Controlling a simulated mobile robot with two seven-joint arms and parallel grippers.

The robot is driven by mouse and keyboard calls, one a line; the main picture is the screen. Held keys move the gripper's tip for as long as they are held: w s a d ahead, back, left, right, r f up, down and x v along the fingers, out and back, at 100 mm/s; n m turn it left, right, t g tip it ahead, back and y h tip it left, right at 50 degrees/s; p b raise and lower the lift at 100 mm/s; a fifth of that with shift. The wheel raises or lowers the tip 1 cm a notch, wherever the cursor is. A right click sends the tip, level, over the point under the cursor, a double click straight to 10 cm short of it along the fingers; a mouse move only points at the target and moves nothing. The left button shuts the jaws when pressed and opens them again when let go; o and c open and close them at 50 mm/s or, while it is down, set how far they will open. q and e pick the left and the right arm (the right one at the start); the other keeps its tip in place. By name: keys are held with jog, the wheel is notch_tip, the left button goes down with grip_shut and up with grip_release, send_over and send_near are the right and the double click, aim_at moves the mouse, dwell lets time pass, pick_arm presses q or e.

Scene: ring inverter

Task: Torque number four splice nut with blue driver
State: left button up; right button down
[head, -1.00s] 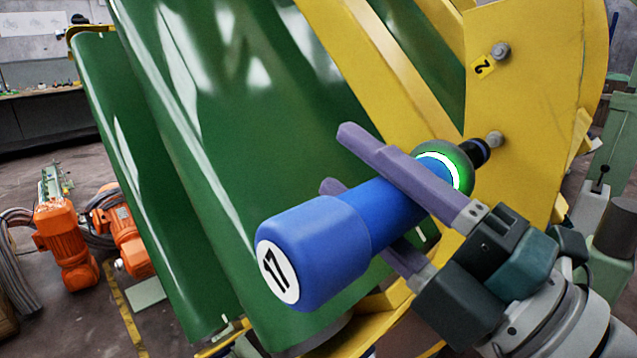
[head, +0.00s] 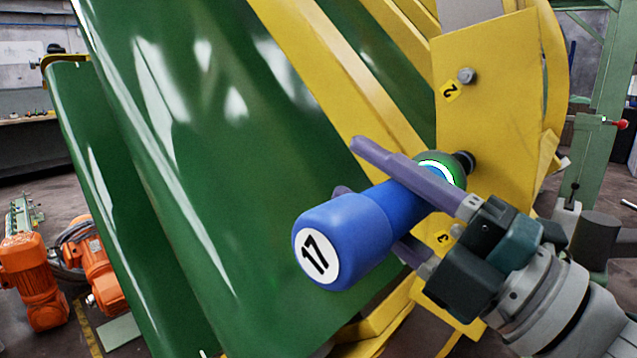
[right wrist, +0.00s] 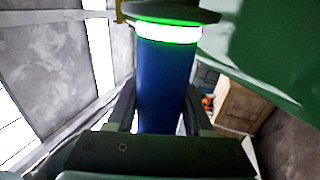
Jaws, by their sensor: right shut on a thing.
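The blue driver (head: 350,235) has a round white label reading 17 on its near end and a lit green-white ring (head: 437,170) near its dark socket tip (head: 464,161). My right gripper (head: 385,200) is shut around the driver's blue body with its purple fingers. The tip points at the yellow plate (head: 505,110), over the spot of a middle nut; I cannot tell whether it is seated. One nut (head: 466,76) shows beside a tag reading 2, another (head: 457,231) beside a tag reading 3. No tag reading 4 is visible. The driver (right wrist: 165,85) fills the right wrist view's middle. My left gripper is out of view.
Large glossy green curved panels (head: 190,150) fill the left and middle, close behind the driver. A yellow beam (head: 330,75) slants beside them. Orange motors (head: 30,275) stand on the floor at far left. A green machine frame (head: 597,130) stands at right.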

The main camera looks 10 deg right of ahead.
jog(key=shift+w+d+b, duration=0.45)
jog(key=shift+w+d, duration=0.35)
jog(key=shift+d, duration=0.25)
dwell(2.3)
jog(key=shift+s+a+r+p, duration=0.1)
jog(key=shift+s+a+p, duration=0.3)
jog(key=shift+s+a, duration=0.55)
jog(key=shift+s+a+p, duration=0.35)
jog(key=shift+s+a, duration=0.3)
jog(key=shift+a, duration=0.45)
